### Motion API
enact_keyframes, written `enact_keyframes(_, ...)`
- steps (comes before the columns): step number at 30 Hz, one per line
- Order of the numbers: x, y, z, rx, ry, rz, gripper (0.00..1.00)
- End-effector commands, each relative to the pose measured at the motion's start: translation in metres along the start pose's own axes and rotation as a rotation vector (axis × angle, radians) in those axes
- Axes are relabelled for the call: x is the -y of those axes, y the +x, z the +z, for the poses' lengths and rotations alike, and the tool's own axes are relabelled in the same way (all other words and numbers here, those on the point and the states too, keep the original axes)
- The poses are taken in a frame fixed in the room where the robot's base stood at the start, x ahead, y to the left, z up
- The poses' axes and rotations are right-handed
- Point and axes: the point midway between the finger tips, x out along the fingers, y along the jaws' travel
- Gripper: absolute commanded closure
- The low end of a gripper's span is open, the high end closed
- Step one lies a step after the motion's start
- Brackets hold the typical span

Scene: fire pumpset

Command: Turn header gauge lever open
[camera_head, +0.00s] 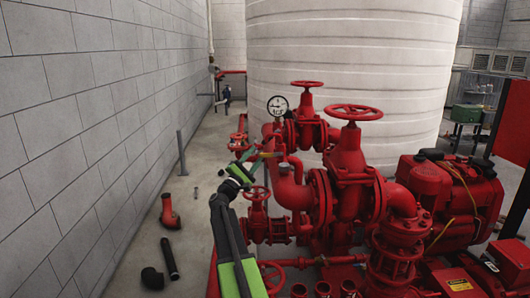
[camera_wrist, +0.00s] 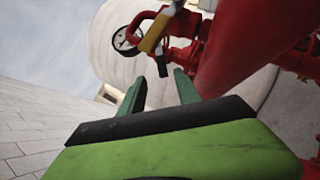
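The round white header gauge (camera_head: 277,106) stands above the red pipework, and it shows at the upper left of the wrist view (camera_wrist: 125,40). A lever with a yellow handle (camera_wrist: 155,34) hangs from the red fitting beside the gauge in the wrist view. A short dark piece (camera_wrist: 162,66) shows just below it; I cannot tell whether it belongs to the lever. My gripper (camera_wrist: 160,77) is open, its two green fingers apart, with the dark piece in line with the gap. Contact is not clear. In the head view my gripper (camera_head: 246,157) is left of the pipes, below the gauge.
A large red pipe (camera_wrist: 255,40) passes close to the right finger in the wrist view. Red handwheels (camera_head: 350,112) and pump parts fill the right. A grey block wall (camera_head: 80,120) is on the left. Loose pipe pieces (camera_head: 170,258) lie on the floor.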

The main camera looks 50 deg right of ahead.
Motion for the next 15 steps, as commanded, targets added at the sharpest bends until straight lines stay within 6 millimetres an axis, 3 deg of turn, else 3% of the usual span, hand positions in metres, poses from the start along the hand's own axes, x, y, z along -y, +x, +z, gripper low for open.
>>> enact_keyframes(1,0.005,-0.019,0.000,-0.001,0.002,0.001,0.61)
enact_keyframes(6,0.002,-0.052,0.001,0.000,0.001,0.000,0.61)
enact_keyframes(15,-0.001,-0.066,0.002,0.001,0.001,-0.001,0.61)
